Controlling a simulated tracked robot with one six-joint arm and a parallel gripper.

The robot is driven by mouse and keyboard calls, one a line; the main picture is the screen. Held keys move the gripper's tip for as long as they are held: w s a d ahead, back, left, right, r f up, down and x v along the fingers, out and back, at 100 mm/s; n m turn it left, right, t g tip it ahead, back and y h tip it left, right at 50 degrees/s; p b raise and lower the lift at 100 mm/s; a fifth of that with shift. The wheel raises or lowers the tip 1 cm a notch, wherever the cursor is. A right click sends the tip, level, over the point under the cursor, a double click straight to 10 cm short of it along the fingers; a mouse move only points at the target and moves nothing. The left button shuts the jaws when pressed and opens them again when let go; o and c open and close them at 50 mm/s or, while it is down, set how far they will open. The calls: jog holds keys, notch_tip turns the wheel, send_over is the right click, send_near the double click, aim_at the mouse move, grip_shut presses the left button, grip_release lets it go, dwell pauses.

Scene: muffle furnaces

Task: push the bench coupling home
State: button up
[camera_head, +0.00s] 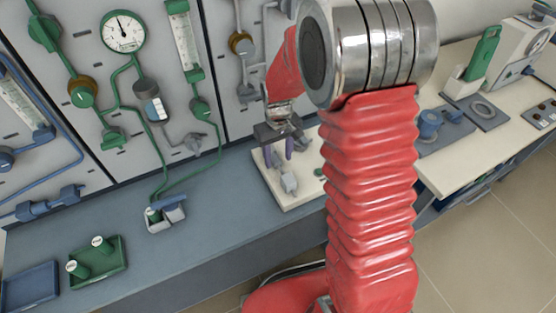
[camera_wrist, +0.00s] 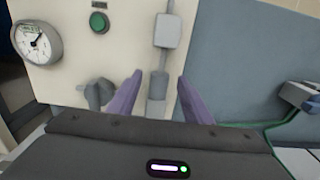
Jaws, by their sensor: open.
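The bench coupling appears in the wrist view as a light grey block (camera_wrist: 168,31) and a darker grey cylinder (camera_wrist: 158,85), with a narrow stem between them. It lies on a cream board (camera_wrist: 75,85). In the head view, a small grey fitting (camera_head: 289,183) shows on the same board, below my gripper (camera_head: 278,154). My gripper is open, its two purple fingers apart. In the wrist view, the fingers of my gripper (camera_wrist: 159,80) stand on either side of the cylinder. I cannot tell whether they touch it. The cylinder's near end is hidden by the gripper body.
The board carries a gauge (camera_wrist: 39,43), a green button (camera_wrist: 98,22) and a grey knob (camera_wrist: 97,93) close left of the fingers. A grey hose fitting (camera_head: 166,213) stands on the bench. A green tray (camera_head: 98,270) lies at left. Upright pipe panels (camera_head: 150,60) stand behind.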

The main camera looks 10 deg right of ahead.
aim_at(280, 170)
notch_tip(280, 170, up, 11)
dwell(0.4)
dwell(0.5)
jog(key=s+r+m+t, duration=0.1)
jog(key=s+r+t, duration=0.1)
jog(key=s+r, duration=0.5)
jog(key=s+r+m+t, duration=0.1)
jog(key=s+r+t, duration=0.2)
jog(key=s+r, duration=0.4)
jog(key=s, duration=0.8)
jog(key=shift+d+t, duration=0.3)
jog(key=shift+d, duration=0.1)
jog(key=shift+f, duration=0.1)
jog(key=shift+c, duration=0.4)
